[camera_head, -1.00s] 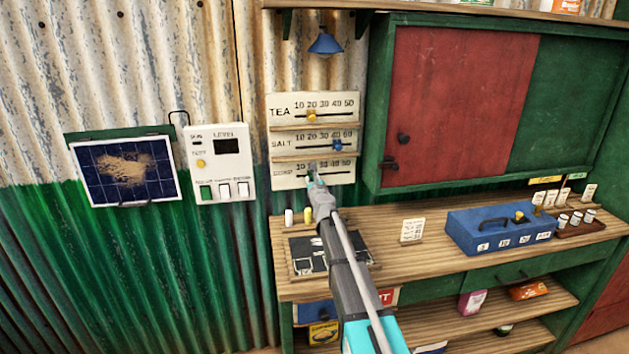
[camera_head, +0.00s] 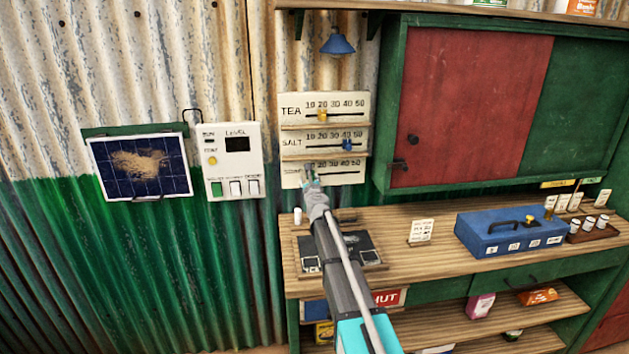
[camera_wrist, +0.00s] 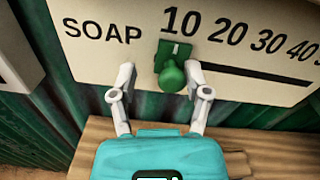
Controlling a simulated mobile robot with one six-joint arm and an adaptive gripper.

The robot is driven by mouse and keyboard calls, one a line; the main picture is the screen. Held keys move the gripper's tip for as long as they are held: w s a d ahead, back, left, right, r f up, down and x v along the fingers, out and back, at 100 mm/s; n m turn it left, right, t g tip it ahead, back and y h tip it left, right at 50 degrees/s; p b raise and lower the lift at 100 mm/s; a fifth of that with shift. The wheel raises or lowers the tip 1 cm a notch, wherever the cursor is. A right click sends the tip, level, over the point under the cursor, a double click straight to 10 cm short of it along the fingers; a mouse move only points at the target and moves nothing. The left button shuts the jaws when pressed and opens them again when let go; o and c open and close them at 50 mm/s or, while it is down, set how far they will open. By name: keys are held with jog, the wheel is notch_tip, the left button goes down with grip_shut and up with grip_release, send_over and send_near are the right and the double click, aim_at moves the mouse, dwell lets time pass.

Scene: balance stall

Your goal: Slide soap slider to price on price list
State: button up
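The soap slider (camera_wrist: 172,72) is a green block with a round green knob, at the left end of its dark slot, just under the 10. The soap board (camera_wrist: 95,55) reads SOAP, 10, 20, 30, 40 in the wrist view; in the head view the board (camera_head: 345,173) is the lowest of three. My gripper (camera_wrist: 160,82) has its two pale fingers apart, one on each side of the knob, with gaps visible. The price list (camera_head: 421,232) is a small white card standing on the counter; its writing is too small to read.
The tea slider (camera_head: 322,115) is yellow and near 20; the salt slider (camera_head: 347,145) is blue and near 40. A wooden ledge (camera_head: 325,156) runs above the soap board. A blue box (camera_head: 487,243) stands on the counter (camera_head: 400,262). A white meter panel (camera_head: 232,170) hangs to the left.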

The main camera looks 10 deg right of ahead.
jog(key=shift+s+d, duration=0.25)
jog(key=s+a, duration=0.1)
jog(key=s, duration=1)
jog(key=shift+s, duration=0.4)
jog(key=shift+a, duration=0.15)
jog(key=s+a+f+n+g+y+p, duration=0.2)
jog(key=s+a+f+n+g+y, duration=0.15)
jog(key=s+a+n, duration=0.55)
jog(key=s+a+f+n+g+y+p, duration=0.25)
jog(key=a+n+g+y, duration=0.2)
jog(key=n, duration=0.85)
jog(key=s+d+f+n+g+h, duration=0.2)
jog(key=s+n+g, duration=0.1)
jog(key=s, duration=0.4)
jog(key=s+d+f+n+g+h+p, duration=0.1)
jog(key=s+d+f+n+g+h, duration=0.1)
jog(key=s+n, duration=0.3)
jog(key=s+d+f+n+g+h+p, duration=0.1)
jog(key=s+d+f+n+g+h, duration=0.1)
jog(key=s, duration=0.8)
jog(key=shift+d+n+g, duration=0.5)
jog(key=shift+n+g, duration=0.7)
jog(key=shift+g, duration=0.3)
